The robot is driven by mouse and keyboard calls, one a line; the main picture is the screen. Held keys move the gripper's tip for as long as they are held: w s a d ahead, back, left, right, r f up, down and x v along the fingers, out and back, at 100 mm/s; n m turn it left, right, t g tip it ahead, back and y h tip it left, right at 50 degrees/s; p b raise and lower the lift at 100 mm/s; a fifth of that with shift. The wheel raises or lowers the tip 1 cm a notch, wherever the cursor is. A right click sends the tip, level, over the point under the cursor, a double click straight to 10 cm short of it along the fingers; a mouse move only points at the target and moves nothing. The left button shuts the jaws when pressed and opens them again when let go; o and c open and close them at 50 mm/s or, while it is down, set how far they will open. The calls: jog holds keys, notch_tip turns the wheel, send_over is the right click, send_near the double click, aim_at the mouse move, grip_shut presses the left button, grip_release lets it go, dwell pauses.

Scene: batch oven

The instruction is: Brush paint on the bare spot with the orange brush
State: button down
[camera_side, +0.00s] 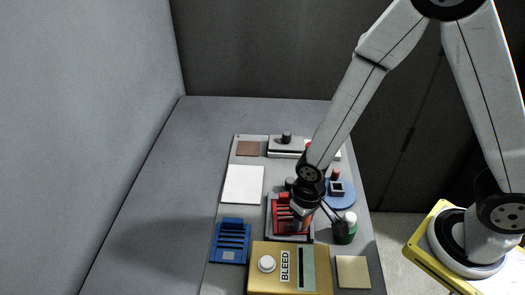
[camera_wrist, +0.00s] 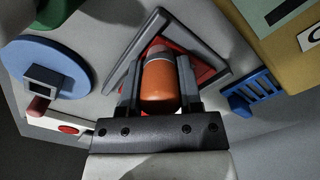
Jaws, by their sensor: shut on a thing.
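The orange brush (camera_wrist: 158,85) is between my gripper's fingers (camera_wrist: 160,92), and the gripper is shut on it. In the wrist view its rounded orange end faces the camera, with a grey band beyond it; its bristles are hidden. In the side view my gripper (camera_side: 303,212) is low over a red slotted rack (camera_side: 283,220) in a grey tray, and a bit of orange shows at the fingers. I cannot tell whether the brush touches the rack or tray. A white panel (camera_side: 243,184) and a brown square (camera_side: 247,148) lie farther left; I cannot tell which surface bears the bare spot.
A yellow box (camera_side: 285,280) marked BLEED with a white knob stands in front. A blue slotted rack (camera_side: 231,241) is left. A green jar (camera_side: 345,233) and a blue disc (camera_side: 345,201) are right. The table's left side is clear, beside a grey wall.

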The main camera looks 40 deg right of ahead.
aim_at(279, 228)
jog(key=w+a, duration=0.3)
jog(key=a, duration=0.1)
jog(key=shift+w, duration=0.15)
jog(key=shift+w+a+r, duration=0.1)
jog(key=shift+w+a, duration=0.05)
jog(key=shift+w, duration=0.05)
notch_tip(279, 228, up, 8)
dwell(0.5)
